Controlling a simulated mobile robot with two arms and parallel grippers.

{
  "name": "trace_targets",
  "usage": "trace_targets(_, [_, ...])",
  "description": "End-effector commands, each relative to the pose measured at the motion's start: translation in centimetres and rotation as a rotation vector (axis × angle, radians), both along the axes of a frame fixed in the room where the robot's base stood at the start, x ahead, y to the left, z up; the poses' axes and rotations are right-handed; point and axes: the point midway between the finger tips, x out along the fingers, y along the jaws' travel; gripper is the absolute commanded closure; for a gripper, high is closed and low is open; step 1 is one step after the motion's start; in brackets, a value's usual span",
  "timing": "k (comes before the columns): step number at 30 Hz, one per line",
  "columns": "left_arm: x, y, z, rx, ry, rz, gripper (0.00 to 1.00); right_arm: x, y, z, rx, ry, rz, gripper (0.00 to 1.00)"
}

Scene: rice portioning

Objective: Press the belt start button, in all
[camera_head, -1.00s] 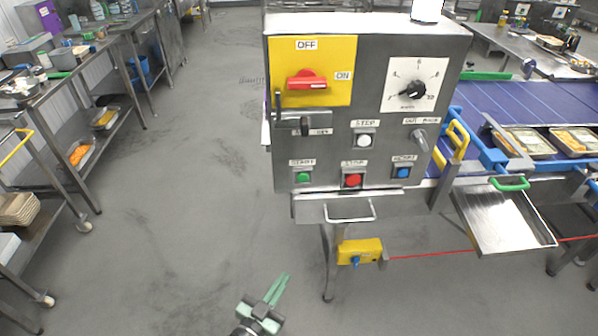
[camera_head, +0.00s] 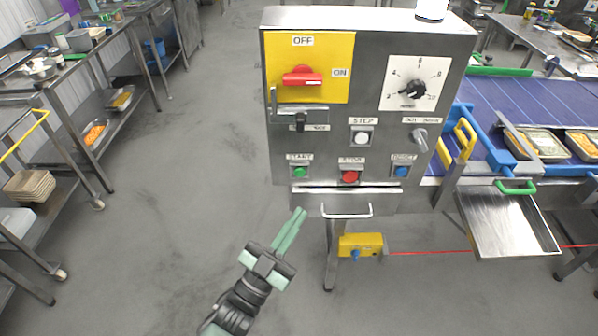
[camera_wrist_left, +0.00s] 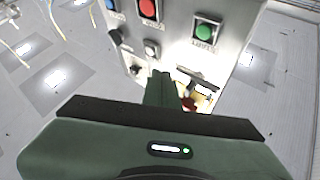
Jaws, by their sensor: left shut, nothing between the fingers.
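The green START button (camera_head: 299,172) is at the lower left of the grey control box (camera_head: 330,120) in the head view. The red STOP button (camera_head: 349,177) and the blue RESET button (camera_head: 401,171) are to its right. The green button also shows in the left wrist view (camera_wrist_left: 205,32), near the red button (camera_wrist_left: 148,9). My left gripper (camera_head: 300,213) is shut and empty. Its green fingertips point up toward the panel, just below the START button in the picture, apart from it. My right gripper is not in view.
The box also carries a red OFF/ON switch (camera_head: 302,76), a white STEP button (camera_head: 362,138) and a dial (camera_head: 411,89). A metal handle (camera_head: 347,211) sticks out below the buttons. The purple belt (camera_head: 530,100) is at the right. The floor left of the box is clear.

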Motion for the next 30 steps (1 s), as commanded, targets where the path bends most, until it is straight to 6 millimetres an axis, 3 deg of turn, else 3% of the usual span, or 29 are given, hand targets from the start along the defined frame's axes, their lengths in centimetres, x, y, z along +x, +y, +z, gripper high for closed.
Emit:
trace_targets(8, [1.6, 0.0, -0.1, 0.0, -0.003, 0.001, 1.0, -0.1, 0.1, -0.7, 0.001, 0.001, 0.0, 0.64])
trace_targets(21, [7.5, 0.0, -0.3, 0.001, -0.001, 0.0, 1.0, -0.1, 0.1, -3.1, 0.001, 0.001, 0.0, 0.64])
trace_targets(30, [8.8, 0.0, -0.1, 0.0, 0.002, 0.001, 1.0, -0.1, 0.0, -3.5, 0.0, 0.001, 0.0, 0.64])
